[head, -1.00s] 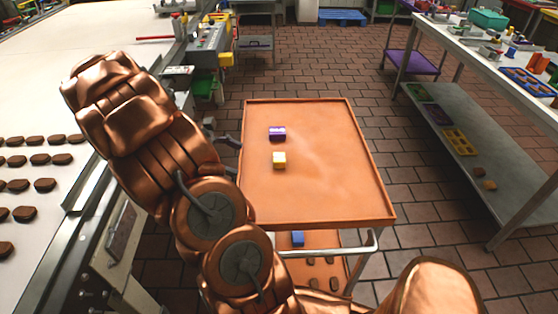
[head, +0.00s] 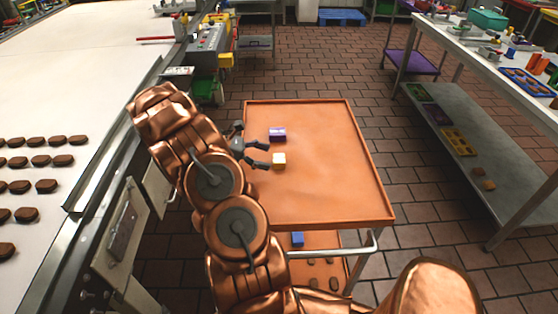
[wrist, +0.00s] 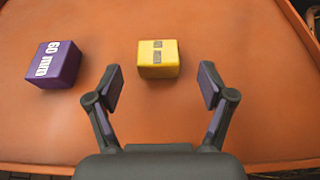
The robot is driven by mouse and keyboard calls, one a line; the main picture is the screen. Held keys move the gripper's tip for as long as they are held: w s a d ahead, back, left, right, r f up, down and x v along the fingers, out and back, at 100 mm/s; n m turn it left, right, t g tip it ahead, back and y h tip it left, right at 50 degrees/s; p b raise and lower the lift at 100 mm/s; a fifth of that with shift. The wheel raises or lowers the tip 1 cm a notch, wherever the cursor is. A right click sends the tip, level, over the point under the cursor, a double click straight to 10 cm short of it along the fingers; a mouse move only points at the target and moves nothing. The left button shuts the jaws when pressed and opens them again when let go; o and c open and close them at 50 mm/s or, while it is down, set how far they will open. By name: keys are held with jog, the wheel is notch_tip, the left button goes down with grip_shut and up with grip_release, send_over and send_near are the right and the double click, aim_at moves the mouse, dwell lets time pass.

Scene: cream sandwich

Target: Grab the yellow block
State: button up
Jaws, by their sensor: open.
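The yellow block (head: 279,159) sits on the orange top of the cart (head: 330,190), near its left side. In the wrist view the yellow block (wrist: 158,58) lies ahead of my gripper (wrist: 159,88), roughly centred between the fingertips and slightly beyond them. My gripper is open and empty, and its fingers do not touch the block. In the head view my gripper (head: 265,155) reaches over the cart's left edge, with one fingertip close to the yellow block. A purple block (head: 277,134) lies just behind the yellow one; the wrist view shows this purple block (wrist: 53,64) left of it, with white lettering.
A blue block (head: 298,239) and several brown pieces lie on the cart's lower shelf. A white conveyor (head: 70,100) with rows of brown pieces runs along the left. A metal table (head: 500,60) with parts stands at the right. The cart top's right side is clear.

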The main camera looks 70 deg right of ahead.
aim_at(279, 158)
jog(key=p+x, duration=0.2)
jog(key=x, duration=0.2)
jog(key=shift+s+d, duration=0.25)
jog(key=shift+s, duration=0.05)
jog(key=shift+s+d+f, duration=0.1)
jog(key=shift+s+f, duration=0.05)
jog(key=shift+f, duration=0.05)
jog(key=c, duration=1.3)
